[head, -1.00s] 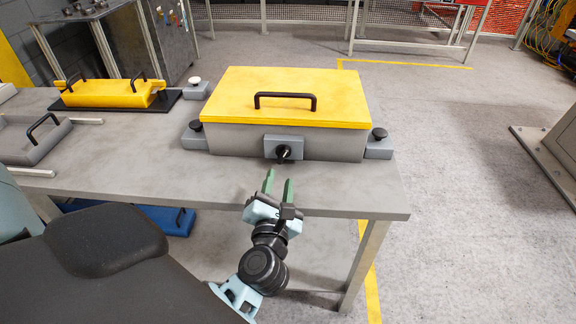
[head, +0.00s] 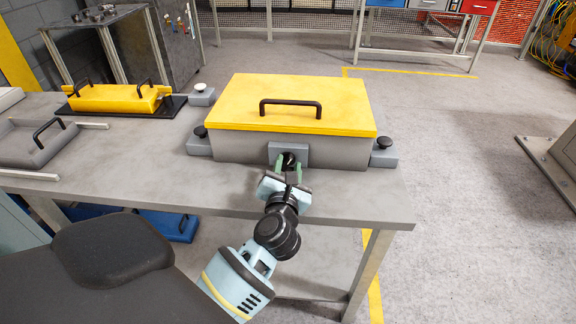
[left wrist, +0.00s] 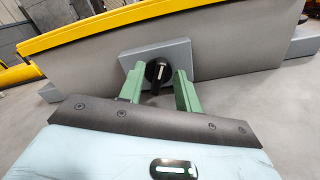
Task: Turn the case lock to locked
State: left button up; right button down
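The grey case with a yellow lid (head: 296,104) stands on the table. Its lock is a black knob (left wrist: 156,72) on a grey plate (left wrist: 128,62) on the case's front; the knob shows only partly in the head view (head: 289,157). In the left wrist view the knob's white mark points roughly downward. My left gripper (head: 289,166) is in front of the lock. Its green fingers (left wrist: 158,88) are apart, one on each side of the knob, with gaps visible; I cannot tell whether either touches it. My right gripper is not in view.
Grey blocks with black knobs stand at the case's left (head: 200,143) and right (head: 383,154). A yellow handled piece (head: 118,98) and a grey handled tray (head: 30,146) lie to the left. The table's front strip (head: 380,198) right of my gripper is clear.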

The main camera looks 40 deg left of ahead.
pick_arm(q)
jog(key=shift+w+a, duration=0.15)
jog(key=shift+w, duration=0.1)
grip_shut()
jog(key=shift+s+a+n, duration=0.1)
jog(key=shift+n, duration=1)
jog(key=n, duration=0.3)
jog(key=shift+a, duration=0.1)
grip_release()
